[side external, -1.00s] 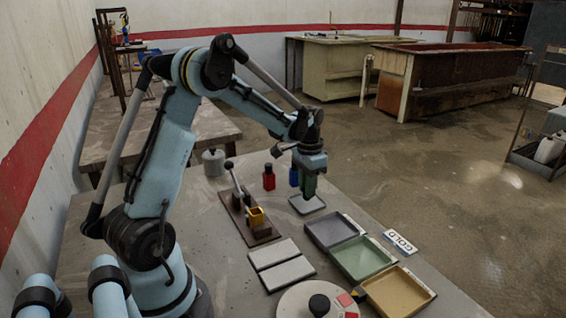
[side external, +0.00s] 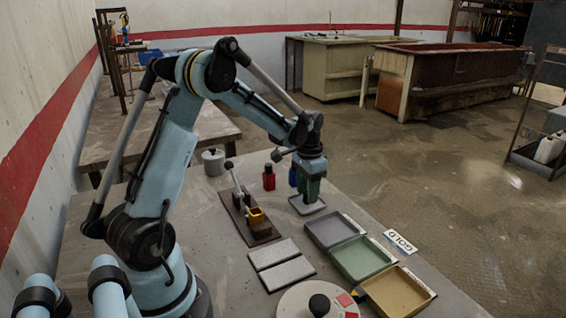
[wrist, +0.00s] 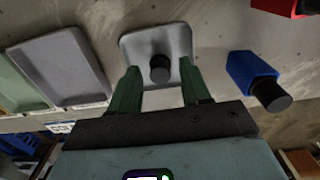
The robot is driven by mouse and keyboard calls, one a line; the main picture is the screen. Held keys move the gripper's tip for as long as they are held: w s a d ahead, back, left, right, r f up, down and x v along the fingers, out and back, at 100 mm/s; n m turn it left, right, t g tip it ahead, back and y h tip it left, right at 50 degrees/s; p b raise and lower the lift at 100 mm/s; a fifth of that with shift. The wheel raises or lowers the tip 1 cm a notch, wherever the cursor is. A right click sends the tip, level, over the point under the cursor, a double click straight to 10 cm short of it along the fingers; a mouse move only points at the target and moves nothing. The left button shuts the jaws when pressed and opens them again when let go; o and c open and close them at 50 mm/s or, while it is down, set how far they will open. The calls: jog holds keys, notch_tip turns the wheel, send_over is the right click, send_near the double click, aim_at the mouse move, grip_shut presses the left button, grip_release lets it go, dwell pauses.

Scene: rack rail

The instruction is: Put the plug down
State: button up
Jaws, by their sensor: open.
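My gripper (wrist: 162,88), with green fingers, is open low over a pale square pad (wrist: 134,47). In the wrist view a dark round-topped piece, which looks like the plug (wrist: 160,68), stands over the pad between the fingers. Grey gaps show on both sides of it. Its lower body cannot be made out. In the side view my gripper (side external: 311,190) is just over the pad (side external: 307,209), and the fingers hide the plug.
A blue dark-capped piece (wrist: 250,72) stands close beside the pad, with a red one (side external: 269,179) further left. Three shallow trays, grey (side external: 332,230), green (side external: 362,258) and tan (side external: 398,291), lie to the right. A lever fixture (side external: 250,220) stands left.

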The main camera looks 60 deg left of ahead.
notch_tip(320, 180, up, 12)
jog(key=s+d+t, duration=0.3)
jog(key=s+d, duration=0.2)
jog(key=d, duration=0.4)
jog(key=s+d+t, duration=0.4)
jog(key=s+d, duration=0.2)
jog(key=d, duration=0.3)
jog(key=shift+s+d+f, duration=0.15)
jog(key=shift+s+d, duration=0.1)
jog(key=shift+s, duration=0.05)
jog(key=shift+o, duration=0.3)
